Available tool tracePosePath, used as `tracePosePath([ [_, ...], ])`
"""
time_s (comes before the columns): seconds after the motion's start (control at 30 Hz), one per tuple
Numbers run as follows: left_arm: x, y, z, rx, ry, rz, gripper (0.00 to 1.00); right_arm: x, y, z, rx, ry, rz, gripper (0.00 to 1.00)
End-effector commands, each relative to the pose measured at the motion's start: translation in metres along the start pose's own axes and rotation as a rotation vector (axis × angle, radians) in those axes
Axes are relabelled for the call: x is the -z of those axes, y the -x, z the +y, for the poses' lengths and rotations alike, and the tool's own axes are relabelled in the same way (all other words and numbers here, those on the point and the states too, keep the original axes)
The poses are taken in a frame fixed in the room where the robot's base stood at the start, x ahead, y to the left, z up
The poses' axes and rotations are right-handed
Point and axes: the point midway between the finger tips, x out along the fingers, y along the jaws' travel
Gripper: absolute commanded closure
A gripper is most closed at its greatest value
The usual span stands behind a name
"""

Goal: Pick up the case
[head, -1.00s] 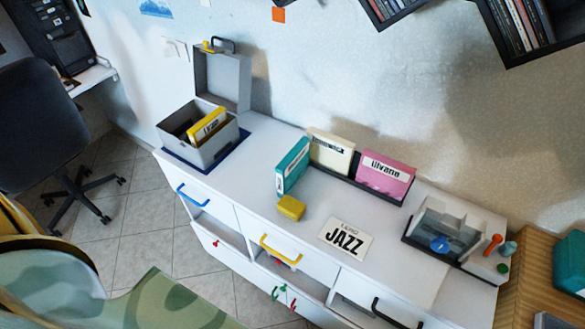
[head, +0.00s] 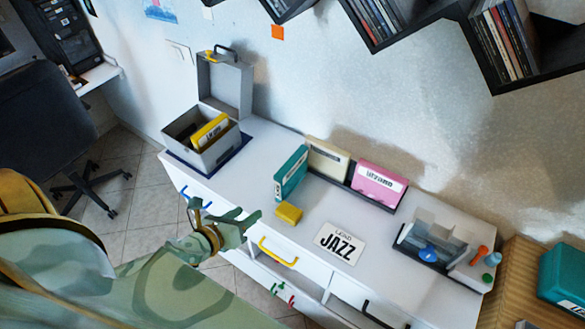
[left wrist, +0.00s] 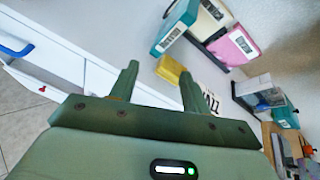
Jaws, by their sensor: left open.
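A teal case (head: 290,173), a cream case (head: 327,160) and a pink case (head: 379,180) stand on the white cabinet top. The cream and pink ones are in a dark rack, and the teal one is at its left end. A yellow case (head: 210,131) sits in the open grey box (head: 190,152). My left gripper (head: 250,219) is open and empty by the cabinet's front edge, left of a small yellow block (head: 288,213). In the left wrist view its fingers (left wrist: 157,86) point towards the yellow block (left wrist: 172,69), with the teal case (left wrist: 176,26) beyond.
A JAZZ card (head: 339,243) lies flat on the top. A clear-sided holder (head: 432,247) stands at the right, beside small coloured pieces. Dark wall shelves (head: 540,70) with discs hang above. Drawer handles stick out at the front, including a yellow one (head: 278,252). Bare top lies around the card.

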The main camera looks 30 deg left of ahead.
Motion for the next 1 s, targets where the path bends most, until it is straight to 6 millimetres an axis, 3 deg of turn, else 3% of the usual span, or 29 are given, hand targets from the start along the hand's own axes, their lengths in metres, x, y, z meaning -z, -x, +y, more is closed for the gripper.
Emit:
tracePosePath([
  [0.07, -0.016, 0.002, -0.018, 0.027, -0.203, -0.050, 0.53, 0.000, -0.002, 0.000, 0.000, 0.000, -0.001, 0.69],
  [0.23, -0.018, -0.003, -0.016, 0.013, -0.403, -0.061, 0.53, -0.001, -0.002, 0.000, 0.000, 0.000, -0.001, 0.69],
  [0.37, -0.020, -0.025, -0.017, 0.012, -0.417, -0.064, 0.53, -0.002, -0.003, 0.000, 0.000, 0.000, -0.003, 0.69],
  [0.63, -0.022, -0.090, -0.018, 0.012, -0.413, -0.062, 0.53, -0.004, -0.009, -0.001, 0.001, 0.000, -0.006, 0.69],
  [1.0, -0.022, -0.133, -0.019, 0.011, -0.408, -0.060, 0.53, -0.006, -0.017, -0.001, 0.002, 0.000, -0.009, 0.69],
])
